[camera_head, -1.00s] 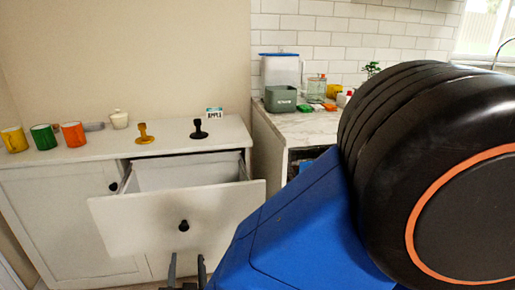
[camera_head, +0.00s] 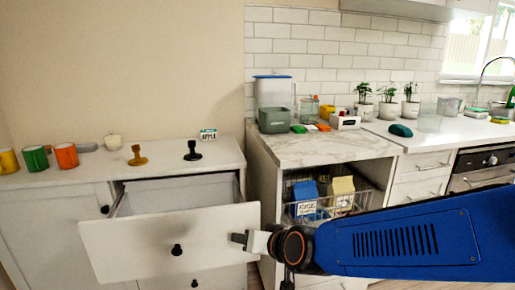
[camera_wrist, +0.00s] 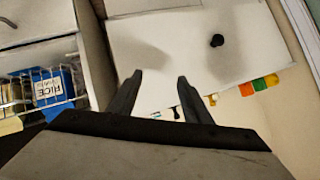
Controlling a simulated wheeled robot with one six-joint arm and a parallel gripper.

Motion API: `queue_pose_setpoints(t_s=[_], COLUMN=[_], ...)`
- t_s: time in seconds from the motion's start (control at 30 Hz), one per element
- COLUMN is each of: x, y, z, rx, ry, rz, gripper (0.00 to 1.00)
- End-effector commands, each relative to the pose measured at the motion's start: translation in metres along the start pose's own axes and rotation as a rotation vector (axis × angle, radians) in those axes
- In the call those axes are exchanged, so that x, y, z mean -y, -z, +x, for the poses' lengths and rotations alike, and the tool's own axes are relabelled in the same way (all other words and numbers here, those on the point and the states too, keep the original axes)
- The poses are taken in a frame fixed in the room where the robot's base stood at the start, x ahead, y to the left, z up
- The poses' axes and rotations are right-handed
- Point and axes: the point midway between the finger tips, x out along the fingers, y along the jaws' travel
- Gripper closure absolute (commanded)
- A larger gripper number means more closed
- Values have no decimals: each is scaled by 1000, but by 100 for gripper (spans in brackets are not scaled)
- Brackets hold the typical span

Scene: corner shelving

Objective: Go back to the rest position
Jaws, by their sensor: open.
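My gripper (camera_wrist: 160,80) shows in the wrist view with its two dark fingers apart and nothing between them. In the head view my gripper (camera_head: 243,240) is at the end of my blue arm, by the right end of the open drawer's front. I cannot tell from there whether it touches the drawer. The white drawer (camera_head: 160,245) is pulled out of the white cabinet (camera_head: 55,215) and has a black knob. The wrist view also shows the drawer front (camera_wrist: 190,45) and its knob beyond the fingers.
A wire basket (camera_head: 335,201) with boxes sits under the marble counter (camera_head: 320,147). Plants stand farther right.

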Motion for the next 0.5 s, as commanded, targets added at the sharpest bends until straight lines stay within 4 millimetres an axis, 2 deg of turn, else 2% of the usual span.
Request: queue_pose_setpoints(t_s=[0.07, 0.23, 0.5], x=[-20, -59, -126], y=[6, 5, -13], z=[-18, -57, -130], rx=[24, 98, 223], ry=[-18, -68, -200], rz=[-7, -35, -66], gripper=[55, 55, 55])
